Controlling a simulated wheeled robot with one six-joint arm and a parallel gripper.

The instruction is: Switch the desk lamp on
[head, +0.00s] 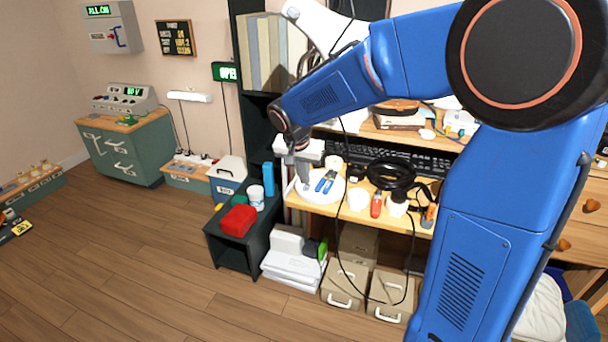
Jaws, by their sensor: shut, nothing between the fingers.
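My gripper (304,184) points down over the left part of the cluttered desk (330,210). Its fingers are shut with nothing visible between them. They are just above or at a round white disc (333,196), and I cannot tell whether they touch it. A blue-handled tool (325,181) lies on or by the disc. I cannot pick out the desk lamp or its switch for certain. A white jointed shape (318,24) at the top, partly behind my blue arm, may be part of it. My arm hides much of the desk's back and right side.
On the desk are a black cable coil (391,175), a red-handled tool (376,206) and a black keyboard (390,155). A dark low shelf (226,250) with a red box (238,220) stands left. Boxes (346,284) sit below the desk. The wooden floor at left is open.

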